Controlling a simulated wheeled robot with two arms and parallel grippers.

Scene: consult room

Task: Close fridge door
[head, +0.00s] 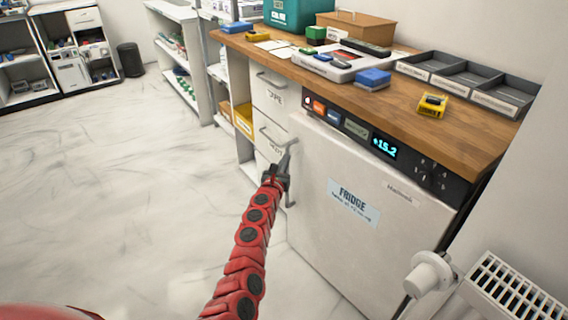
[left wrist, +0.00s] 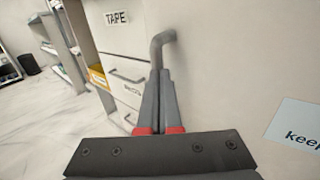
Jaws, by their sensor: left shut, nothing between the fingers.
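The white fridge (head: 335,250) stands under the right part of the wooden counter, with its door facing me and a blue-white FRIDGE label (head: 353,203) on it. The door's left edge sits slightly forward of the control panel (head: 385,148); I cannot tell if it is fully shut. Its grey bar handle (head: 291,199) is on the left side of the door. My left gripper (head: 286,160) is shut and empty, its fingertips right at the handle. In the left wrist view the shut fingers (left wrist: 160,100) cover most of the handle (left wrist: 159,42); contact is unclear. My right gripper is not in view.
White drawers (head: 268,95) stand left of the fridge under the counter (head: 425,115), which holds trays, boxes and a yellow device (head: 432,105). A white radiator (head: 515,295) and its valve (head: 428,275) are at the lower right. The floor at left is clear.

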